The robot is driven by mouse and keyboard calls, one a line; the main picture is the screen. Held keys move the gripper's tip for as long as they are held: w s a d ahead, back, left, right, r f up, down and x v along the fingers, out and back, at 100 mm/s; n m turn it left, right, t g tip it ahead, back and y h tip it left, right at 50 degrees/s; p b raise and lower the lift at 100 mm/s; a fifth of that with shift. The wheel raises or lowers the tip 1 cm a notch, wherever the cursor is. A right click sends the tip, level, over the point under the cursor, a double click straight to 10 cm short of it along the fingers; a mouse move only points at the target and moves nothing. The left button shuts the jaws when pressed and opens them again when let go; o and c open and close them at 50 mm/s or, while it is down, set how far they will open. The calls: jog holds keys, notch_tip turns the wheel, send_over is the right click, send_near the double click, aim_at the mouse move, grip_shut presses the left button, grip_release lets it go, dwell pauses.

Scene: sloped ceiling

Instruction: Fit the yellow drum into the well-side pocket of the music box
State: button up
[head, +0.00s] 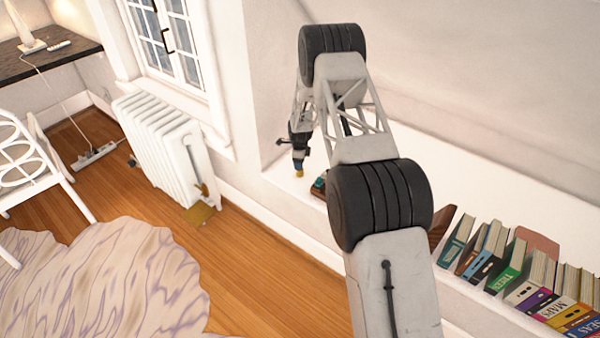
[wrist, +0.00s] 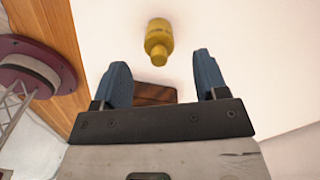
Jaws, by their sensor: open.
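The yellow drum (wrist: 158,42) lies or stands on the white ledge in the wrist view, with a narrower neck towards my gripper. It also shows as a small yellow spot (head: 299,174) just under my gripper in the head view. My gripper (wrist: 160,62) is open, its two blue fingers apart, with nothing held; the drum appears centred ahead of the fingertips. In the head view my gripper (head: 299,160) points down over the ledge. A small dark box with teal on it (head: 318,186), perhaps the music box, is mostly hidden behind my arm. Its pockets cannot be seen.
A brown piece (wrist: 154,93) shows partly between the fingers in the wrist view. A row of books (head: 515,265) stands on the white ledge (head: 480,180) at right, beside a brown wooden piece (head: 441,226). A wall and window recess close the ledge's left end. A radiator (head: 165,145) stands left.

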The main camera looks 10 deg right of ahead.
jog(key=shift+f, duration=0.15)
jog(key=shift+s+f, duration=0.1)
jog(key=shift+f, duration=2.4)
jog(key=c, duration=1)
jog(key=shift+c, duration=0.2)
jog(key=shift+r, duration=0.2)
jog(key=shift+r, duration=4.85)
